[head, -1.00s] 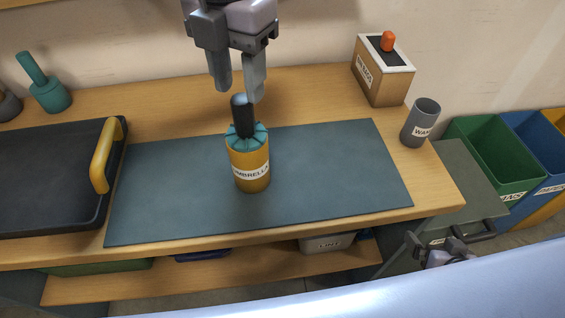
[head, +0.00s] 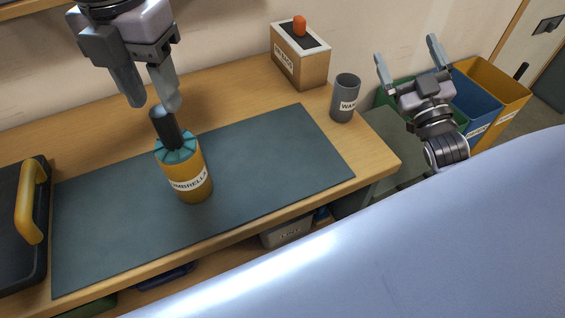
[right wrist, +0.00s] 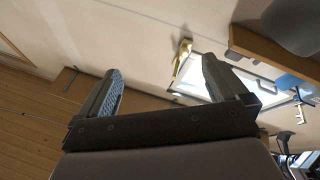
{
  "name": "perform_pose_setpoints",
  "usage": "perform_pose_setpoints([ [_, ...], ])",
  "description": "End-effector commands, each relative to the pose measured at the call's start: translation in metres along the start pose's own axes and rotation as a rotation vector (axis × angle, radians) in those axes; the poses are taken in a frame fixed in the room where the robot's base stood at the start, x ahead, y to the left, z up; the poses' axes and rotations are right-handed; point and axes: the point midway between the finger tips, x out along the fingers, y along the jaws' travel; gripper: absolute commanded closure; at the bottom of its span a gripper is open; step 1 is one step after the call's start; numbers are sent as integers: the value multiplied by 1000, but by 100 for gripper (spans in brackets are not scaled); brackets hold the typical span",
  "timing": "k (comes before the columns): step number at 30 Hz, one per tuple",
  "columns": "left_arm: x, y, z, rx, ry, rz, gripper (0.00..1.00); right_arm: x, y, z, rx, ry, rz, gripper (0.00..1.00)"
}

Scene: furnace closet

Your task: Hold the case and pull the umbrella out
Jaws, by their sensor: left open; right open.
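An orange case labelled UMBRELLA (head: 186,181) stands upright on the dark mat (head: 265,165). The teal umbrella top (head: 176,151) with a black handle (head: 164,126) sticks up out of the case. My left gripper (head: 155,104) is open just above the handle, pointing down; I cannot tell whether the fingertips touch it. My right gripper (head: 409,58) is open and empty, raised to the right of the table near the bins, fingers pointing up and away. Its open fingers also show in the right wrist view (right wrist: 160,85), with no case or umbrella there.
A grey cup (head: 345,98) and a box with an orange knob (head: 301,62) stand at the table's back right. Bins (head: 488,95) stand beyond the right edge. The mat right of the case is clear.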

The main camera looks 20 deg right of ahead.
Motion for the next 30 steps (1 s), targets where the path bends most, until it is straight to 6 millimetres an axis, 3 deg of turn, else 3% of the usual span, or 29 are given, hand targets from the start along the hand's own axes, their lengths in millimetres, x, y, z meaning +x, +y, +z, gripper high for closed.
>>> perform_pose_setpoints([
  [3, 0, 0, 0, 0, 0, 0, 57, 9, -57, -27, -236, 124, -129, 0],
  [8, 0, 0, 0, 0, 0, 0, 57, 4, -125, -50, -579, 283, -251, 0],
  [18, 0, 0, 0, 0, 0, 0, 57, -39, -253, -88, -1314, 758, -364, 0],
  [24, 0, 0, 0, 0, 0, 0, 57, -81, -315, -100, -1703, 1127, -314, 0],
  [30, 0, 0, 0, 0, 0, 0, 57, -116, -353, -101, -1953, 1428, -209, 0],
])
